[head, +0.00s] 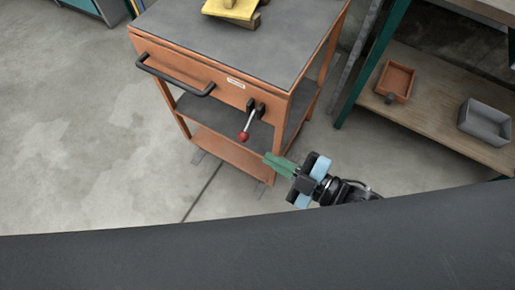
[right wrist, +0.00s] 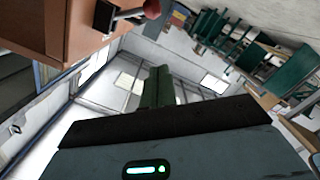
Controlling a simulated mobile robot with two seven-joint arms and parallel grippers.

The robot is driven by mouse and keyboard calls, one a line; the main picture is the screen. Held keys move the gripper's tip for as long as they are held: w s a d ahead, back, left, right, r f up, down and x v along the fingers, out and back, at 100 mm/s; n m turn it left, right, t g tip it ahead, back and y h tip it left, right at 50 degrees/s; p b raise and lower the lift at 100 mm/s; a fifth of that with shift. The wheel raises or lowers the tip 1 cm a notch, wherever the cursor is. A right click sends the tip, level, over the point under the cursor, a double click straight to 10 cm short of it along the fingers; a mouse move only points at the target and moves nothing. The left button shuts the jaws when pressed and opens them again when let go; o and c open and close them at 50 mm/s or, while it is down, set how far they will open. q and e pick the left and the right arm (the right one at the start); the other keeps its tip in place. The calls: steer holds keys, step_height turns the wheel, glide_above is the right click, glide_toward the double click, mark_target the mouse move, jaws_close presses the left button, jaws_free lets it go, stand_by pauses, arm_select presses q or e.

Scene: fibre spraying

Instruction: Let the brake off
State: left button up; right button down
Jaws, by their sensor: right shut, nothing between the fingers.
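An orange trolley (head: 222,84) with a grey top stands ahead. On its front panel, right of a small white label, is the brake lever (head: 249,121), a thin metal rod with a red knob (head: 244,137) hanging down to the left from a black mount. My right gripper (head: 269,158) has green fingers, shut and empty, a little below and right of the knob and apart from it. In the right wrist view the shut fingers (right wrist: 158,88) show at the centre, and the red knob (right wrist: 152,9) shows at the top edge. My left gripper is out of view.
The trolley has a black push handle (head: 176,78) and a yellow object (head: 232,9) on top. At right, a shelf (head: 431,112) holds an orange tray (head: 396,81) and a grey bin (head: 485,121). The floor at left is clear.

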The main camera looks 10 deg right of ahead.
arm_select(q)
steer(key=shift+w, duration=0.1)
arm_select(e)
steer(key=shift+v, duration=1.2)
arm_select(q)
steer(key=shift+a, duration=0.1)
arm_select(e)
steer(key=s+d+f+m+g+h, duration=0.2)
steer(key=s+d+f+m+h, duration=0.35)
steer(key=s+f+m, duration=0.4)
steer(key=s+d+f+m+g+h, duration=0.2)
steer(key=s+d+f+m+h, duration=0.4)
steer(key=s+f, duration=0.65)
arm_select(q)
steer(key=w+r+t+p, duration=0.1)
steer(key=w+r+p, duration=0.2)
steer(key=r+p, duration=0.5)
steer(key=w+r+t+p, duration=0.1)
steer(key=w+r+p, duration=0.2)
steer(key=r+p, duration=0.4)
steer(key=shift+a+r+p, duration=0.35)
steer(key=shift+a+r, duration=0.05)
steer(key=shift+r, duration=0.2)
arm_select(e)
step_height(320, 180, up, 19)
steer(key=w+t, duration=0.2)
steer(key=shift+w, duration=0.35)
